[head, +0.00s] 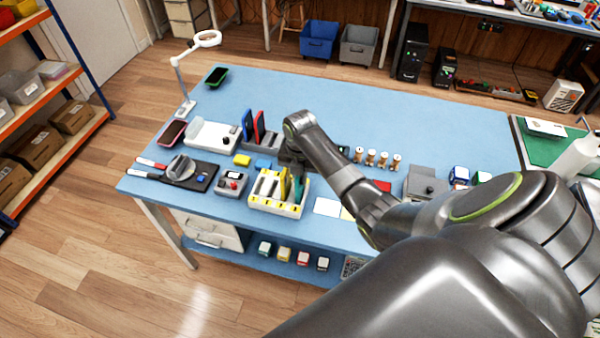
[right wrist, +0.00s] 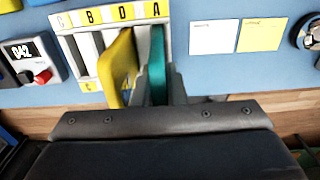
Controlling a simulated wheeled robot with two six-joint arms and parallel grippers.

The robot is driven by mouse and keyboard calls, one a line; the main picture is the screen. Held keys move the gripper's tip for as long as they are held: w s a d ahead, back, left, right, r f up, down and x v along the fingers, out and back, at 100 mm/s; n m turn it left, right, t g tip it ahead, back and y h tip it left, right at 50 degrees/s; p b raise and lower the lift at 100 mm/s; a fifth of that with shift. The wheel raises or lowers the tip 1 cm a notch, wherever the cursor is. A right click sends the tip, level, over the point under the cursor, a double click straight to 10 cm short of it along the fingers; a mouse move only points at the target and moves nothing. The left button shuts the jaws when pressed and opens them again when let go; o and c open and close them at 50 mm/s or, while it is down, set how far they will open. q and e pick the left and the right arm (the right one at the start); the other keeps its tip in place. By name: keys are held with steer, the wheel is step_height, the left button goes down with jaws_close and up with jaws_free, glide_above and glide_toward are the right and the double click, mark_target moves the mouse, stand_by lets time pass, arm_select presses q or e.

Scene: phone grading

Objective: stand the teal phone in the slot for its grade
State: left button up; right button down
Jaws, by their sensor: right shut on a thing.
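The teal phone (head: 298,189) is upright at the right end of the white slotted rack (head: 275,208). My right gripper (head: 292,166) is shut on it from above. In the right wrist view the teal phone (right wrist: 157,62) lines up with the slot lettered A, the rightmost of C, B, D, A. I cannot tell how deep it sits. A yellow phone (right wrist: 118,62) stands tilted just left of it, in line with about the D slot. The phone's lower edge is hidden. My left gripper is out of view.
A small grey device with a display and red knob (head: 232,183) stands left of the rack. White and yellow cards (head: 327,207) lie to its right. Behind are a grey holder with red and blue phones (head: 259,125). The back of the blue table is mostly clear.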

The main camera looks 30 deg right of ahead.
steer(key=shift+f, duration=0.15)
stand_by(0.3)
steer(key=shift+f, duration=0.3)
steer(key=c, duration=1.1)
jaws_free()
steer(key=shift+r, duration=0.1)
steer(key=shift+r+p, duration=0.65)
steer(key=shift+p, duration=0.2)
